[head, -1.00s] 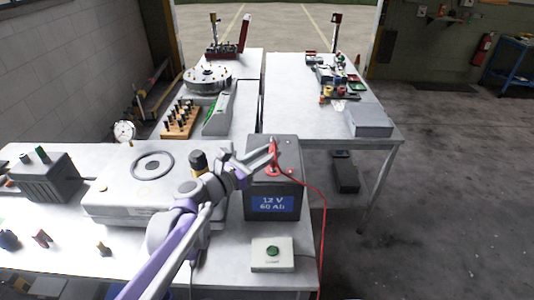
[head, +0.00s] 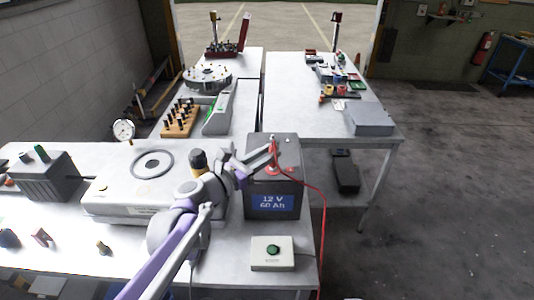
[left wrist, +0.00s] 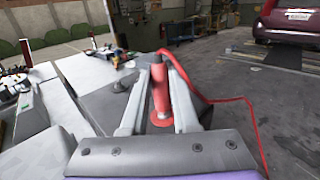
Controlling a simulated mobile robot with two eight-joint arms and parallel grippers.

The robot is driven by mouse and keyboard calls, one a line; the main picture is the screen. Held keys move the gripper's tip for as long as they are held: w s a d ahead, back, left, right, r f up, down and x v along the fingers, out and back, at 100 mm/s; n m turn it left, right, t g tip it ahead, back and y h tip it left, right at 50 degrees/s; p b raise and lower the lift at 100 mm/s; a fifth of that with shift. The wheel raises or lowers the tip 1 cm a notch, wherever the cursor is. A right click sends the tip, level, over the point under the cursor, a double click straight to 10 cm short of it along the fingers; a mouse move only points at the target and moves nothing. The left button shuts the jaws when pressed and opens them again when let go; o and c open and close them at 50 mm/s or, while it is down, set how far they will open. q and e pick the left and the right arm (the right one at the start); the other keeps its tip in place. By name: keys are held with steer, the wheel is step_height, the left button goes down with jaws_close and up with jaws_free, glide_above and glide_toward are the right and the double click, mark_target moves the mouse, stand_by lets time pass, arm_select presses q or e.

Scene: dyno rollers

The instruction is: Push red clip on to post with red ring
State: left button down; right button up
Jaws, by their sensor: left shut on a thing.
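The battery (head: 272,185) is a dark box with a blue display reading 12 V 60 Ah, near the right end of the front bench. My left gripper (head: 270,148) is over its top, shut on the red clip (head: 275,151). In the left wrist view the red clip (left wrist: 160,92) stands upright between the two fingers of my left gripper (left wrist: 158,85). A bare grey post (left wrist: 118,86) is on the battery top to the left. My right gripper is not in view.
A red cable (head: 322,200) runs from the clip down past the bench's right edge. A white box with a green button (head: 272,252) sits in front of the battery. A grey machine with a round plate (head: 110,195) stands left of my arm.

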arm_select(q)
steer(key=shift+f, duration=0.45)
steer(key=c, duration=0.6)
jaws_free()
steer(key=b+v, duration=0.1)
steer(key=v, duration=1)
steer(key=s+f+m+g+y+p, duration=0.3)
steer(key=s+f+m+g+y, duration=0.3)
steer(key=s+f+m, duration=0.75)
steer(key=s+a+f+m+y+p, duration=0.1)
steer(key=s+a+f+m+y, duration=0.2)
steer(key=s+a+m+y, duration=0.4)
steer(key=s+a+m, duration=0.2)
steer(key=a+m, duration=0.1)
steer(key=m, duration=0.3)
steer(key=shift+s+a+f+g, duration=0.25)
steer(key=shift+a+f+g, duration=0.1)
steer(key=shift+g, duration=0.05)
